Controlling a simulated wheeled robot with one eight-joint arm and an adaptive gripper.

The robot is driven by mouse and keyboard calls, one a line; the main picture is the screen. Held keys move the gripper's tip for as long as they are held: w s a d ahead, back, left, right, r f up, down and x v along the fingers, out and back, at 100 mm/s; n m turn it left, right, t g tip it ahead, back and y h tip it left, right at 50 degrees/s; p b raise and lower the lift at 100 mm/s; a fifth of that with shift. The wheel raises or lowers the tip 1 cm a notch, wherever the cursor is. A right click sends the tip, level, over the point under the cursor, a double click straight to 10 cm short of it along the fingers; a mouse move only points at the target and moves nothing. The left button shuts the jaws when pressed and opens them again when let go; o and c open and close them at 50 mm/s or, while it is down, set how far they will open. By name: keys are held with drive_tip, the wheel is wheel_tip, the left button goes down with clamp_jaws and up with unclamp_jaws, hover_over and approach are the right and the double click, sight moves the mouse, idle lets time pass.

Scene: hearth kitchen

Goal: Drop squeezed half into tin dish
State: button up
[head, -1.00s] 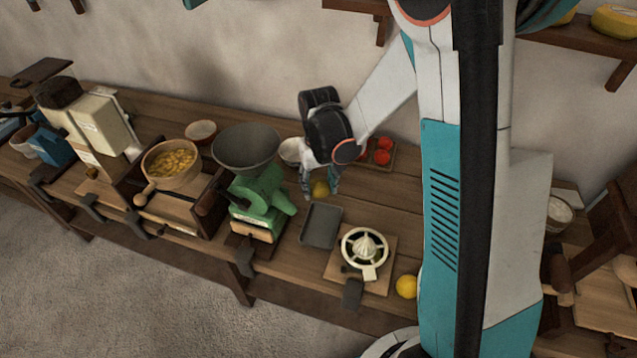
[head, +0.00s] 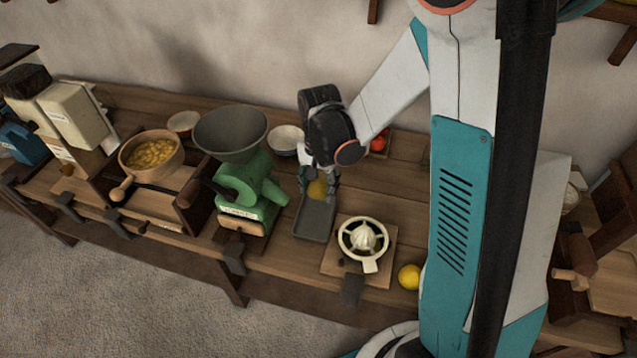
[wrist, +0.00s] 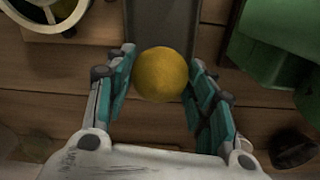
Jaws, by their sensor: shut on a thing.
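The yellow lemon half (head: 317,189) is held by my gripper (head: 319,184) above the far end of the grey tin dish (head: 314,221) in the head view. In the wrist view, the lemon half (wrist: 161,74) sits between the teal fingers of my gripper (wrist: 161,82), with its rounded peel toward the camera. Its cut face is hidden. Part of the tin dish (wrist: 163,18) shows beyond it. In the head view the dish's visible part looks empty.
A cream juicer (head: 363,238) on a wooden board stands right of the dish, with a yellow lemon (head: 409,277) beside it. A green grinder (head: 248,190) with a grey bowl stands close on the left. A white bowl (head: 286,139) and a tray of tomatoes (head: 379,144) are behind.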

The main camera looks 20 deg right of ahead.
drive_tip(key=b, duration=0.4)
hover_over(319, 210)
drive_tip(key=shift+f, duration=2.9)
drive_tip(key=o, duration=1.6)
drive_tip(key=shift+r, duration=0.15)
drive_tip(key=shift+r+p, duration=3.2)
drive_tip(key=shift+r, duration=1.25)
